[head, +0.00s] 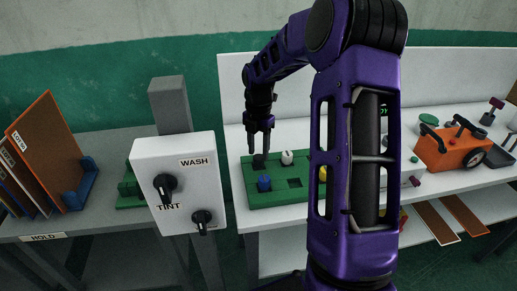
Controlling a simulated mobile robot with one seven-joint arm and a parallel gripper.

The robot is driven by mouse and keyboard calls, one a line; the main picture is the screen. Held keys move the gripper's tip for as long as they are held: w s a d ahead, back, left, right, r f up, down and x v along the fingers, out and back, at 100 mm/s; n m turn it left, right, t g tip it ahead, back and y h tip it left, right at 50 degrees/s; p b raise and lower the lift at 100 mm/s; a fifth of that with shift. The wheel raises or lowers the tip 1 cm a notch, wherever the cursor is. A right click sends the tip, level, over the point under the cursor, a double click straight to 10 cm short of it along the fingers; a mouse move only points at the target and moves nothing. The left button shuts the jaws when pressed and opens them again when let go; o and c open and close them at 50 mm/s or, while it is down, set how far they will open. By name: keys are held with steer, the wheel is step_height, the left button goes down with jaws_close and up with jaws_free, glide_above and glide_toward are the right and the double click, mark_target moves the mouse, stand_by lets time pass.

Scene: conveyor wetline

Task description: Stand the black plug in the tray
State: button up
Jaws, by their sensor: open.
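The green tray (273,199) lies on the white bench, with its right part hidden behind my arm. A small black thing, seemingly the black plug (259,162), is at the tray's back left. I cannot tell how deep it sits. My gripper (259,148) points down just above it with the fingers apart. I cannot tell whether the fingers touch the plug. A blue plug (264,184) stands front left in the tray and a white plug (287,157) stands at the back. A dark square socket (295,183) at the front is empty.
A yellow piece (322,174) shows partly behind my arm. A white WASH/TINT box (176,190) with black knobs stands left of the tray. An orange wheeled toolbox-like thing (447,150) is at the right. Brown boards (50,140) lean at the far left.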

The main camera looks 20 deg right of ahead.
steer(key=o, duration=0.6)
steer(key=shift+c, duration=0.2)
steer(key=shift+r+p, duration=0.5)
steer(key=shift+r, duration=1.95)
